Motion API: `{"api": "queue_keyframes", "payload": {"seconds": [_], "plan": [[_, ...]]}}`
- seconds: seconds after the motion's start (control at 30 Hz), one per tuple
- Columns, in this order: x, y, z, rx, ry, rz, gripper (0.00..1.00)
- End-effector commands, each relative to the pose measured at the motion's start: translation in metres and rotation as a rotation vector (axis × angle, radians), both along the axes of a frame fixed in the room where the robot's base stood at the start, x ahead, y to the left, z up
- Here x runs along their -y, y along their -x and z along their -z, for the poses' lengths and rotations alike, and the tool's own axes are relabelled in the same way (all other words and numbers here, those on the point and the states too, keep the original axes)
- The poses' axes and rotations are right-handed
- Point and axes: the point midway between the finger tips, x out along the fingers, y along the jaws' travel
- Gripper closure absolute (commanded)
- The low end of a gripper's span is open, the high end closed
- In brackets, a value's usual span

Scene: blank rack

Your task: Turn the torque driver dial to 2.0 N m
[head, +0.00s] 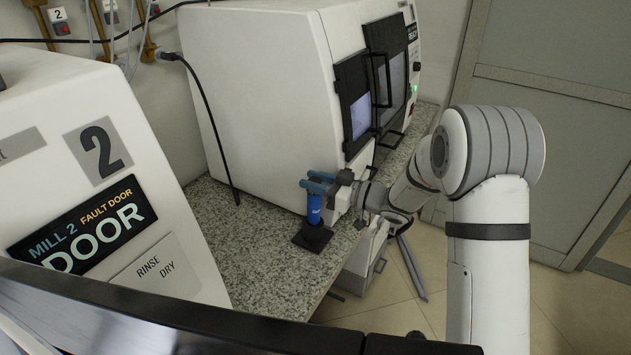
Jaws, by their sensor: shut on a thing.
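The torque driver (314,210) is a blue upright cylinder standing in a small black base (312,237) on the granite counter. My gripper (317,183) reaches in from the right, with blue-tipped fingers shut around the top end of the driver. The dial at that end is hidden by the fingers, and its marks and setting are too small to read.
A white mill (262,75) with a dark door and screen stands right behind the driver. Another white machine marked 2 (95,150) fills the left. The counter (262,258) is clear in front of the driver; its edge drops to the floor at right.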

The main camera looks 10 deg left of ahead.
Motion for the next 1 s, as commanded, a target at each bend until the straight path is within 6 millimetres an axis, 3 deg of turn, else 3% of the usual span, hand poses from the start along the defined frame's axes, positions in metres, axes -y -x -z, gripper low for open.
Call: {"api": "queue_keyframes", "payload": {"seconds": [0.37, 1.0], "plan": [[-0.0064, 0.0027, 0.0028, 0.001, -0.002, 0.118, 0.94], [-0.0078, 0.0036, 0.0072, 0.001, -0.005, 0.661, 0.94]]}}
